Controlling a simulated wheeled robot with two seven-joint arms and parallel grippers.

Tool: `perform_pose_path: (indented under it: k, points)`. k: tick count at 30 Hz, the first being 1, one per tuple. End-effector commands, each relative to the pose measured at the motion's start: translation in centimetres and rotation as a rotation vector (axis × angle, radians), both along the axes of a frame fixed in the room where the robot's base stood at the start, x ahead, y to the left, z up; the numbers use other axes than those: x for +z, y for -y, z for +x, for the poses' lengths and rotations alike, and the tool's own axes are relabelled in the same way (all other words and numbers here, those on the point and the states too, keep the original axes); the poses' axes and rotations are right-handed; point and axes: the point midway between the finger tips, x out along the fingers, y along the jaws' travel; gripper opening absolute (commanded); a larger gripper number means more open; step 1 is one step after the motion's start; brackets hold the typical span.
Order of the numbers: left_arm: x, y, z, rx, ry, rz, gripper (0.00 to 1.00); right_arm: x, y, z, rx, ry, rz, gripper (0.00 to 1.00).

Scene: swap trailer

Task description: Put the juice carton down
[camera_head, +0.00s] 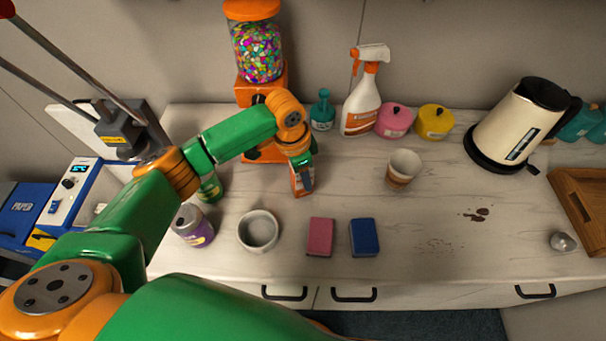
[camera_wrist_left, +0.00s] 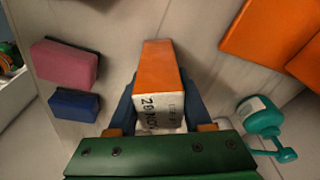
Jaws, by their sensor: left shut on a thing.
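My left gripper (camera_head: 304,178) is shut on the juice carton (camera_head: 295,181), over the counter in front of the candy dispenser. In the left wrist view the carton (camera_wrist_left: 159,68) sits between the two fingers of the gripper (camera_wrist_left: 160,112). It has a plain orange side and a white side with dark lettering. The gripper covers much of the carton in the head view. I cannot tell whether its base touches the counter. My right gripper is not in view.
A pink sponge (camera_head: 320,237) and blue sponge (camera_head: 364,238) lie in front, beside a white bowl (camera_head: 258,231). A paper cup (camera_head: 403,168) stands right. The candy dispenser (camera_head: 257,55), teal bottle (camera_head: 322,112) and spray bottle (camera_head: 362,100) stand behind. Dark spills (camera_head: 476,214) mark the right.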

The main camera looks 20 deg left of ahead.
Motion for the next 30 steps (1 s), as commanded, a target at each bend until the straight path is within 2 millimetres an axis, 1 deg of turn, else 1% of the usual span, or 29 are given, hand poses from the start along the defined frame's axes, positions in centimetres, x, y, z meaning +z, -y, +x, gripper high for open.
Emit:
perform_pose_path:
  k: [1,2,3,4,11,14,17,21,24,27,30]
  points:
    - [-0.1,0.0,0.0,0.0,-0.001,-0.001,0.55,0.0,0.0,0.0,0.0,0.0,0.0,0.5]
    - [0.0,0.0,0.0,0.0,-0.001,-0.001,0.63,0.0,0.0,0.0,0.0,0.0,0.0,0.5]
    - [0.0,0.0,0.0,0.0,-0.001,-0.001,0.74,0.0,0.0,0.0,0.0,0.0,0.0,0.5]
    - [0.0,0.0,0.0,0.0,-0.001,-0.001,0.8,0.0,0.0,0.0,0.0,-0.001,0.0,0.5]
    - [0.0,0.0,0.0,0.0,-0.001,-0.001,0.8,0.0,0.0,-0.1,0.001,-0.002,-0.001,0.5]
    - [0.4,0.0,0.0,0.0,0.001,0.0,0.8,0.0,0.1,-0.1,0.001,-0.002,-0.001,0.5]
    - [2.3,-0.2,-0.1,-0.001,0.003,-0.002,0.8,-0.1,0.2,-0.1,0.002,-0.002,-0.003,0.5]
    - [6.3,-0.7,-0.5,-0.001,0.005,-0.001,0.8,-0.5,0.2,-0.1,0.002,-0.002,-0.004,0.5]
    - [8.9,-1.0,-0.7,0.0,0.005,-0.002,0.8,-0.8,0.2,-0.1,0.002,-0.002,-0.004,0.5]
    - [10.8,-1.2,-0.9,0.001,0.003,-0.002,0.8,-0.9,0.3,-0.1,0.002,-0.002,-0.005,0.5]
    - [11.8,-1.3,-1.1,0.0,0.0,-0.001,0.8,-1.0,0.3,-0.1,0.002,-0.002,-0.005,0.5]
